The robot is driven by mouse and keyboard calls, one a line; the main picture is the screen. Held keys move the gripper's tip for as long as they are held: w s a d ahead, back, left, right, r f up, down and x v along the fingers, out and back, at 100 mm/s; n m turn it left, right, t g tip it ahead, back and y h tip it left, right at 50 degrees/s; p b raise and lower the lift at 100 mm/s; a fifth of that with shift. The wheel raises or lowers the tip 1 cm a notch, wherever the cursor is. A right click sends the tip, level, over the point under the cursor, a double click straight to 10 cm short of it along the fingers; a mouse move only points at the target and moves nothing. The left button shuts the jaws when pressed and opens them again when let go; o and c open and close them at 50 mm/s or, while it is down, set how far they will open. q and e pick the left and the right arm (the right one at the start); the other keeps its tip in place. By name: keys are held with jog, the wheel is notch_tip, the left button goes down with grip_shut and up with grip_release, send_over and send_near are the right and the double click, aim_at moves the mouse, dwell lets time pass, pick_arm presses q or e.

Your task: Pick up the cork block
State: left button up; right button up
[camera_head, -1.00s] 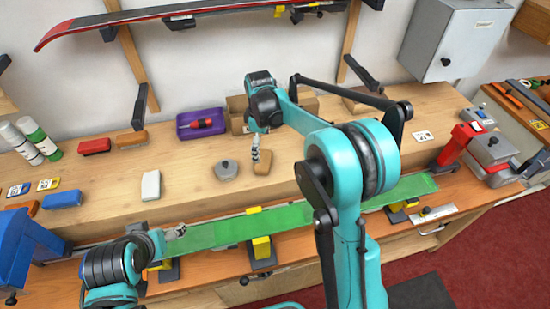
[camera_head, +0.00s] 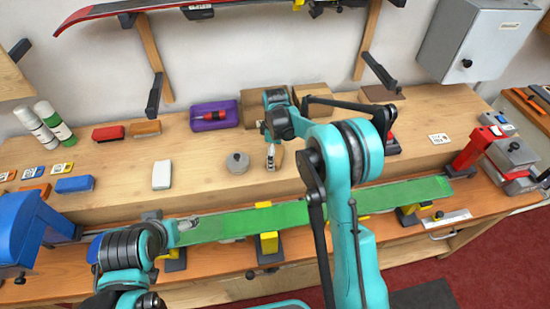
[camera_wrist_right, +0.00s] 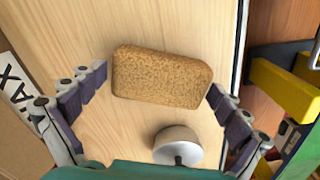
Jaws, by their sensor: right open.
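The cork block (camera_wrist_right: 162,76) is a speckled tan block with rounded corners, lying on the wooden bench. In the right wrist view it sits between the two open fingers of my right gripper (camera_wrist_right: 157,88), with a small gap at the left finger and its right end close to the right finger. In the head view the right gripper (camera_head: 271,160) hangs over the block, which is mostly hidden behind it. My left gripper (camera_head: 186,223) is low at the left, near the end of the green ski; its fingers are too small to read.
A grey round piece with a knob (camera_head: 238,162) stands close to the block, also in the wrist view (camera_wrist_right: 178,145). A white block (camera_head: 162,175) lies further left. A purple tray (camera_head: 214,116) is behind. The green ski (camera_head: 330,203) runs along the front.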

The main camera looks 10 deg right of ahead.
jog(key=shift+r, duration=0.1)
jog(key=c, duration=1)
jog(key=shift+r, duration=0.1)
jog(key=shift+r, duration=0.2)
notch_tip(320, 180, up, 4)
jog(key=shift+f+p, duration=0.1)
jog(key=shift+p, duration=0.55)
jog(key=s+d+r+p, duration=0.1)
jog(key=s+d+r, duration=0.5)
jog(key=s+d, duration=0.2)
jog(key=shift+d+r+p, duration=0.3)
jog(key=shift+p, duration=0.05)
jog(key=o, duration=0.6)
jog(key=c, duration=0.4)
jog(key=shift+o, duration=0.2)
jog(key=shift+a, duration=0.1)
